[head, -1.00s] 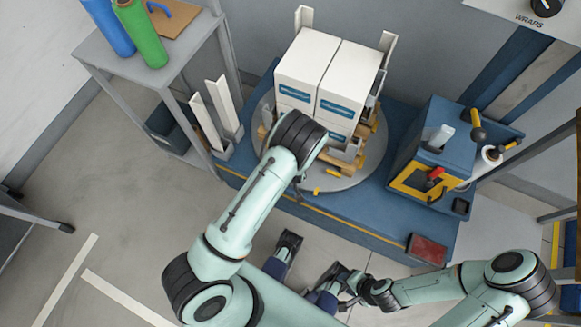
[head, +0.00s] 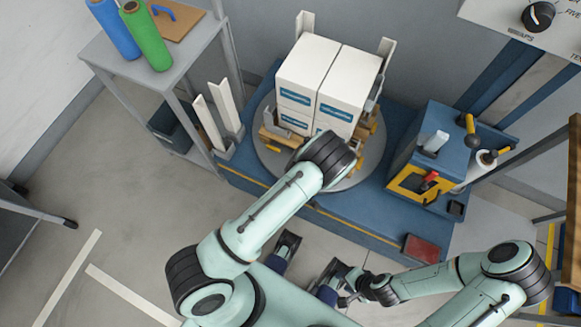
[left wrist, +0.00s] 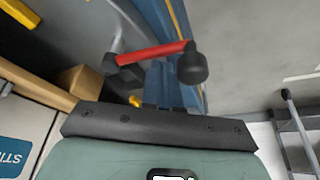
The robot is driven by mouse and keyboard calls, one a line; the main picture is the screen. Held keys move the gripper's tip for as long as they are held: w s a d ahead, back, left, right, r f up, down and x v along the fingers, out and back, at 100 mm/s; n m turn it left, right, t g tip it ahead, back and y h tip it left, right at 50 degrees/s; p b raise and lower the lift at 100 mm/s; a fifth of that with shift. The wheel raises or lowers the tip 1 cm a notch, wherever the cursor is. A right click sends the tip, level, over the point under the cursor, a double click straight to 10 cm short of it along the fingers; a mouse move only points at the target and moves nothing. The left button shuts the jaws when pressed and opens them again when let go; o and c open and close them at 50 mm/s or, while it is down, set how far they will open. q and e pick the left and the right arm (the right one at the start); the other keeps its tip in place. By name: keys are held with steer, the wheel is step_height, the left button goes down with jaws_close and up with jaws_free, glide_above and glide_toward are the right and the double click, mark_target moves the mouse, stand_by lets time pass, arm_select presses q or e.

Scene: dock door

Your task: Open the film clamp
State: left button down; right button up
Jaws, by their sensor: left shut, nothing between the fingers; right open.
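A red bar with black ends (left wrist: 155,53) crosses the left wrist view; it looks like the film clamp's lever, but the clamp itself is not clear. My left gripper (left wrist: 163,75) shows there as blue-grey fingers, shut and empty, just below the bar in the picture; whether they touch it I cannot tell. In the head view my left forearm and wrist hide this gripper and the bar, over the front of the turntable (head: 275,165). My right gripper (head: 345,299) is open and empty, low in the head view, away from the turntable.
White cartons (head: 327,85) stand on a pallet on the turntable. To its right is a blue unit (head: 440,150) with a yellow panel and red handle. A grey shelf (head: 150,65) with blue and green rolls stands left. Floor (head: 130,220) at left is clear.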

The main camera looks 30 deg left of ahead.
arm_select(q)
steer(key=shift+s+d, duration=0.1)
steer(key=shift+d, duration=0.4)
arm_select(e)
steer(key=shift+r, duration=0.1)
arm_select(q)
step_height(320, 180, up, 10)
steer(key=a+p, duration=0.1)
steer(key=p, duration=0.2)
steer(key=shift+r, duration=0.15)
arm_select(e)
steer(key=shift+s+a+r+g, duration=0.15)
steer(key=shift+s+a+r, duration=0.1)
steer(key=shift+s+r, duration=0.3)
steer(key=shift+s+a+r+g, duration=0.15)
steer(key=shift+s+a+r, duration=0.1)
steer(key=shift+s+r, duration=0.3)
arm_select(q)
steer(key=shift+a, duration=0.1)
arm_select(e)
steer(key=shift+w+r, duration=0.1)
